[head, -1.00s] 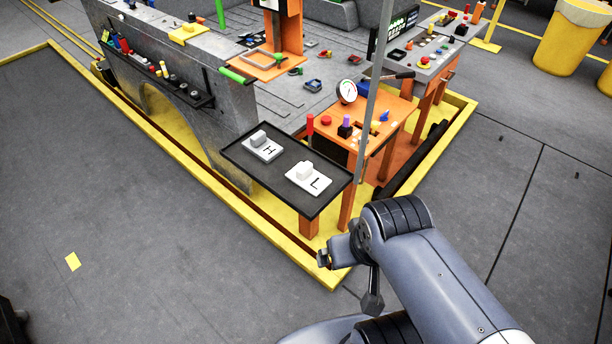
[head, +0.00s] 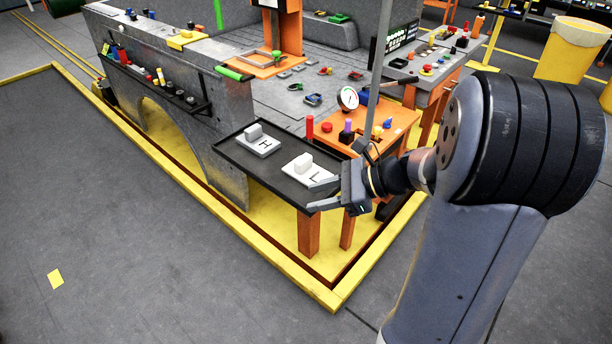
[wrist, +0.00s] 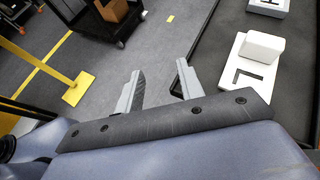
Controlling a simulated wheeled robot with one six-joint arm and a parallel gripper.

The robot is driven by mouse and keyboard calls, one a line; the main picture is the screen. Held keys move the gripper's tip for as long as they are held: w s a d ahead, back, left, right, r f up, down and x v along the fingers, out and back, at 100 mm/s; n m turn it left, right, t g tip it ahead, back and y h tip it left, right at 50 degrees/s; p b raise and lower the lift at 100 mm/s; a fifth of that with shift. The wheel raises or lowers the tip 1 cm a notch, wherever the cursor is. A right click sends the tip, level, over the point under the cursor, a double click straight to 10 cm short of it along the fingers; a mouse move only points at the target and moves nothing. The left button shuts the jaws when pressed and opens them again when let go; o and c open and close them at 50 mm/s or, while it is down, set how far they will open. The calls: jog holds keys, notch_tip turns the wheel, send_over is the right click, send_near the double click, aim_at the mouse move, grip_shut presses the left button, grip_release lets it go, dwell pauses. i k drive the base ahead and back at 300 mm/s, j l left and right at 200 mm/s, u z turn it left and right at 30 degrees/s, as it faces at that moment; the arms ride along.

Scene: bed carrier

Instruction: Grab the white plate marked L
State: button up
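The white plate marked L (head: 303,173) lies on the dark tray table (head: 270,186), with a raised white block on it. It also shows in the wrist view (wrist: 247,79), to the right of my fingers. The white plate marked H (head: 258,142) lies on the same tray, further left. My gripper (head: 322,196) is at the tray's front right edge, beside the L plate and apart from it. In the wrist view my gripper (wrist: 155,85) has its two fingers spread with only floor between them.
An orange table (head: 405,118) with coloured knobs and a gauge (head: 348,98) stands behind the tray. A thin grey post (head: 379,70) rises near my wrist. A yellow kerb (head: 200,190) borders the platform. Open floor lies at front left.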

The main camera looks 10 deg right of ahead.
aim_at(308, 168)
jog(key=k+z, duration=0.3)
jog(key=k+l+z, duration=0.25)
jog(key=i+l+z, duration=0.15)
jog(key=z, duration=0.2)
jog(key=i+l+z, duration=0.1)
jog(key=z, duration=0.25)
jog(key=i+z, duration=0.4)
jog(key=i+l+u, duration=0.2)
jog(key=i, duration=0.4)
jog(key=i+u, duration=0.2)
jog(key=i, duration=0.4)
jog(key=i+u, duration=0.1)
jog(key=u, duration=0.3)
jog(key=i+u, duration=0.1)
jog(key=u, duration=0.3)
jog(key=i+u, duration=0.15)
jog(key=u, duration=0.25)
jog(key=i+l+u, duration=0.1)
jog(key=u, duration=0.3)
jog(key=i+u, duration=0.1)
jog(key=u, duration=0.3)
jog(key=i+u, duration=0.1)
jog(key=u, duration=0.3)
jog(key=i+u, duration=0.1)
jog(key=u, duration=0.35)
jog(key=i+u, duration=0.1)
jog(key=u, duration=0.3)
